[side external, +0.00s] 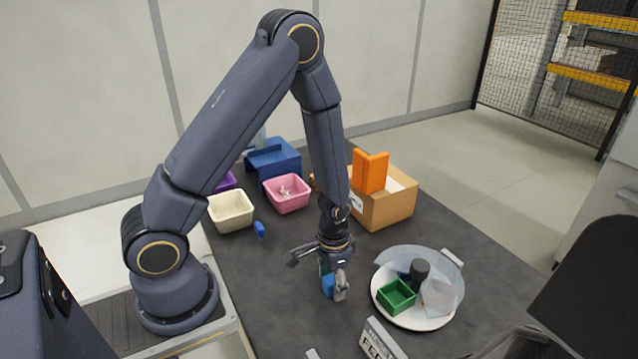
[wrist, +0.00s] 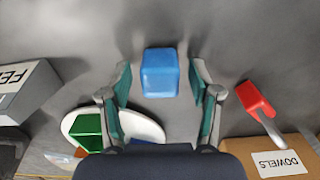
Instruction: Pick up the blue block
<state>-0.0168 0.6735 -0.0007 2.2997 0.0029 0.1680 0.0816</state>
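The blue block (wrist: 159,73) lies on the dark table in the wrist view, between and slightly ahead of my fingers. My gripper (wrist: 160,84) is open, with a gap between each green-padded finger and the block. In the side view, my gripper (side external: 334,284) points down low over the table, and the blue block (side external: 327,287) shows partly behind a finger. I cannot tell the exact height of the fingertips above the table.
A white plate (side external: 408,322) with a green tray (side external: 396,295) stands to the right. A cardboard box (side external: 388,211), a pink bin (side external: 287,194) and a cream bin (side external: 230,211) stand behind. A red-ended tool (wrist: 257,97) lies right of the block. A small blue thing (side external: 259,229) lies near the cream bin.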

